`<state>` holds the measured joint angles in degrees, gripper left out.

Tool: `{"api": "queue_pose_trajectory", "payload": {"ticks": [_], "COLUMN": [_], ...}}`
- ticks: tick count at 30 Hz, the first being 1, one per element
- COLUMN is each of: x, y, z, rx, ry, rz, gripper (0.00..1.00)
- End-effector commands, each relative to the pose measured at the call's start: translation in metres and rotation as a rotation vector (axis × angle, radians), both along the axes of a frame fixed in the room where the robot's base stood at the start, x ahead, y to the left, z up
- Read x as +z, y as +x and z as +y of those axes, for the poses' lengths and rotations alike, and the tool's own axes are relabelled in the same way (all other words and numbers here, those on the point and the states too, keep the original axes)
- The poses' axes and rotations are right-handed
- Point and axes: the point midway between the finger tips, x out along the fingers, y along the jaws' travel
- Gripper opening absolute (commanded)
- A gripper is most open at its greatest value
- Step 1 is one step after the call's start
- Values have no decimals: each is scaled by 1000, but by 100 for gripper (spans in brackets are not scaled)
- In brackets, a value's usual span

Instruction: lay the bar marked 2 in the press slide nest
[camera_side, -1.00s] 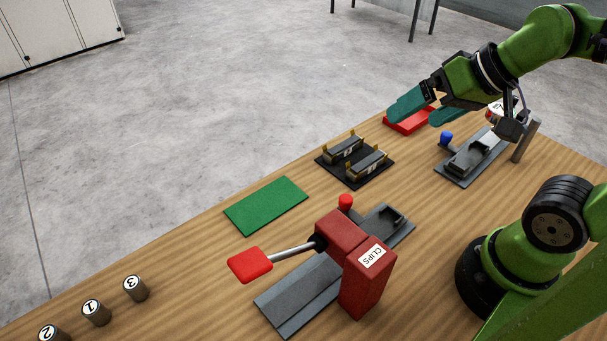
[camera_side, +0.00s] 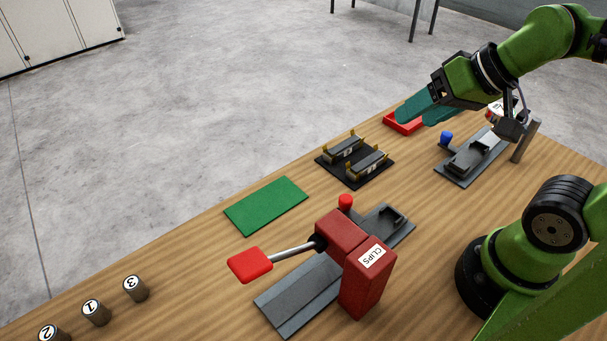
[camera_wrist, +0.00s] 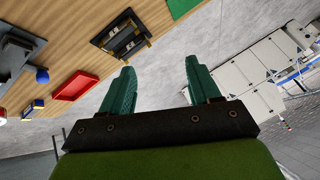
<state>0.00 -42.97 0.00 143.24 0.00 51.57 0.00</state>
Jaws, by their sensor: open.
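Two dark bars, the far one (camera_side: 344,148) and the near one (camera_side: 367,164), lie between yellow posts on a black rack (camera_side: 352,182). Their small white labels are too small to read, so I cannot tell which is marked 2. The rack also shows in the wrist view (camera_wrist: 101,40). The grey press slide with its dark nest (camera_side: 385,219) sticks out behind the red press (camera_side: 362,268) labelled CLIPS; the nest looks empty. My gripper (camera_side: 427,111) is open and empty, held above the far part of the bench, right of the rack; its teal fingers show in the wrist view (camera_wrist: 159,66).
A red tray (camera_side: 402,124) lies beneath my gripper. A grey fixture with a blue knob (camera_side: 446,138) stands right of the rack. A green mat (camera_side: 266,205) lies left. The press's red lever (camera_side: 250,265) reaches left. Numbered cylinders (camera_side: 97,312) stand at the front left.

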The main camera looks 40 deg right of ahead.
Motion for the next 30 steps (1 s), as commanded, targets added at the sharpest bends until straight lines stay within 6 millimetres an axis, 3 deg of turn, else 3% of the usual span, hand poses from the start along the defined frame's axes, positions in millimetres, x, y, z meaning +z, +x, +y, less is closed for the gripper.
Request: {"api": "queue_pose_trajectory", "payload": {"ticks": [5, 8, 17, 24, 27, 30], "x": [-10, -16, -34, -69, -81, -81], "y": [3, 18, 106, 178, 201, 218], "z": [0, -3, -27, -57, -68, -76], "rx": [-1, -5, -246, -632, -812, -989], "ry": [2, 2, 74, 125, 141, 166], "rz": [44, 102, 382, 588, 638, 652], "gripper": [62, 62, 62, 62, 62, 62]}}
